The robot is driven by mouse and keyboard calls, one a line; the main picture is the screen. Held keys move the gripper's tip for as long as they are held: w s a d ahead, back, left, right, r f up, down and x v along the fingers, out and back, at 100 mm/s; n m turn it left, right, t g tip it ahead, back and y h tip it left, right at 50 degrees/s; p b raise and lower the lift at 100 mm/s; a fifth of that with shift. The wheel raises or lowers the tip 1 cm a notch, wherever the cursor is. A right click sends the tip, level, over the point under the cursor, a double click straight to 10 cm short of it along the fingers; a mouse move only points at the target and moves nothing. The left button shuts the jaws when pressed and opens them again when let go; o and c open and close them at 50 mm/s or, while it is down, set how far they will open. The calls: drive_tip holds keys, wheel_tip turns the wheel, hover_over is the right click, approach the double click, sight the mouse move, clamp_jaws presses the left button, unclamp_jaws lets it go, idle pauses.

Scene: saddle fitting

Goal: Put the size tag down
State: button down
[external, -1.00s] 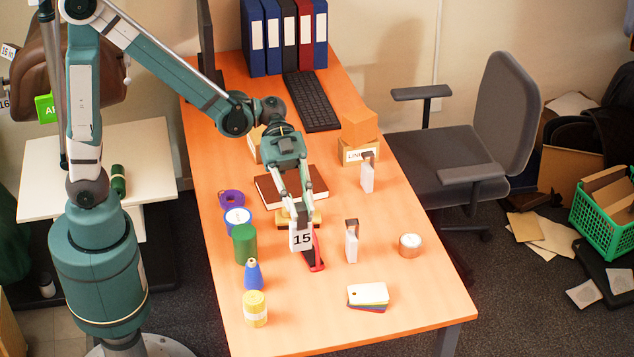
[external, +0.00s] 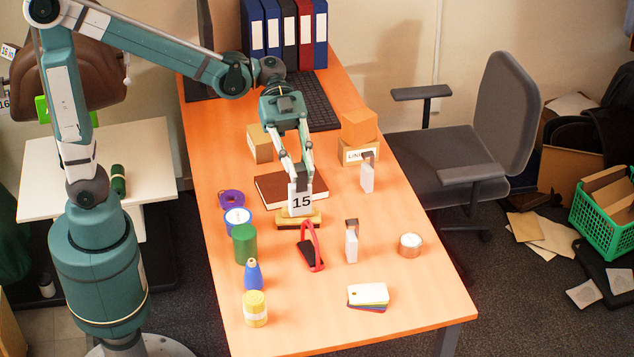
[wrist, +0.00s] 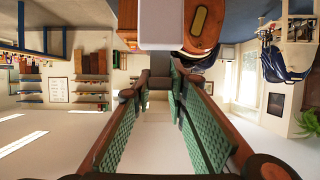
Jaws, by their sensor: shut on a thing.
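The size tag (external: 301,203) is a white card marked 15. In the external view my gripper (external: 301,184) is shut on its upper part, and the tag hangs upright below the fingers. It shows in front of the dark red book (external: 268,190) and partly hides a yellow-topped brush (external: 315,219). I cannot tell how far it is above them. In the wrist view my gripper's green-padded fingers (wrist: 160,72) run up the picture, and I cannot clearly make out the tag there.
A black item with a red loop (external: 314,258) lies in front of the brush. Tins and bottles line the left edge, such as a green cylinder (external: 244,246). A white bottle (external: 351,245) and coloured cards (external: 368,294) are at right. The front right table is bare.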

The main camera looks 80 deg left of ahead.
drive_tip(key=shift+w+a+f+n+t, duration=0.2)
drive_tip(key=shift+w+f+n+t, duration=0.1)
drive_tip(key=shift+w+f, duration=0.5)
drive_tip(key=w+a+f+n+t+y+p, duration=0.1)
drive_tip(key=w+a+f+n+t+y, duration=0.1)
drive_tip(key=w+a+f+n+t, duration=0.45)
drive_tip(key=w+a+f+n+t+y, duration=0.2)
drive_tip(key=w+f+n+t+y, duration=0.15)
drive_tip(key=w, duration=0.55)
drive_tip(key=w+a+r+n+t+y, duration=0.1)
drive_tip(key=w+a+r+n+y, duration=0.2)
drive_tip(key=w, duration=0.4)
drive_tip(key=w+a+r+n+t+y, duration=0.1)
drive_tip(key=w+a+r+n+y, duration=0.1)
drive_tip(key=w+n+y, duration=0.3)
drive_tip(key=w+d+r+m+p, duration=0.1)
drive_tip(key=w+d+r, duration=0.1)
drive_tip(key=w+r, duration=0.45)
wheel_tip(320, 180, down, 18)
drive_tip(key=shift+w+a, duration=0.15)
drive_tip(key=shift+w, duration=0.05)
